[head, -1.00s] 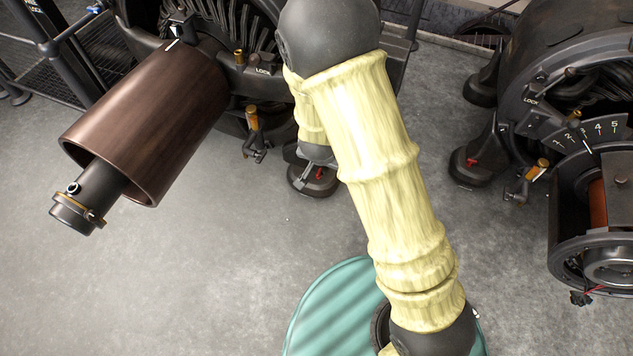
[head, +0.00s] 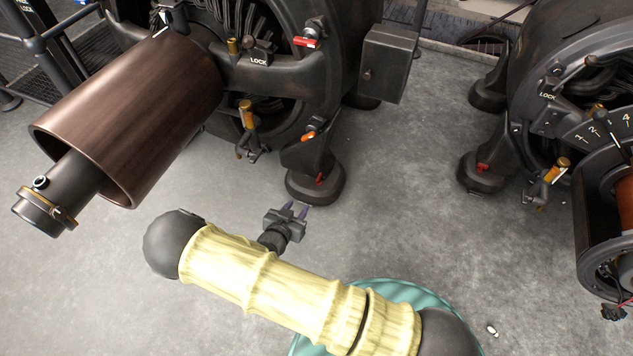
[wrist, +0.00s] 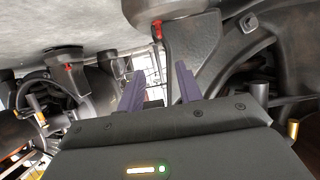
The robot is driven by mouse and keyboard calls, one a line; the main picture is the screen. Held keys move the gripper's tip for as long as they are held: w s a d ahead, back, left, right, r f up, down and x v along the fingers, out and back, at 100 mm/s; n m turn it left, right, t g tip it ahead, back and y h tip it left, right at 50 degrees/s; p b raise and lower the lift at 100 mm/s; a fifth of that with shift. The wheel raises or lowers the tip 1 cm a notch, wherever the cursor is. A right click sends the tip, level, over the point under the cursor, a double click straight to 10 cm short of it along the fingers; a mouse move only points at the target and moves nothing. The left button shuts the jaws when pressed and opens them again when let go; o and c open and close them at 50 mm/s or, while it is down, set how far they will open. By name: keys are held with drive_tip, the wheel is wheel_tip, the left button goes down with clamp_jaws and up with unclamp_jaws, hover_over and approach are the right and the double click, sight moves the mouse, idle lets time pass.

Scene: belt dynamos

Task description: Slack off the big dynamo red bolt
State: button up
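The big dynamo (head: 340,60) fills the upper middle of the head view, with a large brown roller (head: 150,110) on its left. A small red bolt (head: 320,178) sits low on its dark foot (head: 316,192); a red bolt on a foot also shows at the top of the wrist view (wrist: 157,30). My gripper (head: 295,207) is just in front of and below that foot, apart from the bolt. Its two purple fingers are spread with nothing between them, as the wrist view also shows (wrist: 160,88).
A red-handled fitting (head: 305,42) and an orange-red one (head: 308,136) are higher on the big dynamo. A second dynamo (head: 560,90) stands at right, its foot bearing another red bolt (head: 482,167). Open grey floor (head: 415,200) lies between them.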

sight(318, 179)
drive_tip(key=b+x, duration=1)
drive_tip(key=x, duration=0.6)
drive_tip(key=shift+w+d+f, duration=0.2)
drive_tip(key=shift+w+f, duration=0.05)
drive_tip(key=shift+f, duration=0.05)
drive_tip(key=shift+w+d, duration=0.1)
drive_tip(key=shift+w, duration=0.3)
drive_tip(key=shift+s+a, duration=0.1)
drive_tip(key=shift+a, duration=0.1)
drive_tip(key=shift+d, duration=0.15)
clamp_jaws()
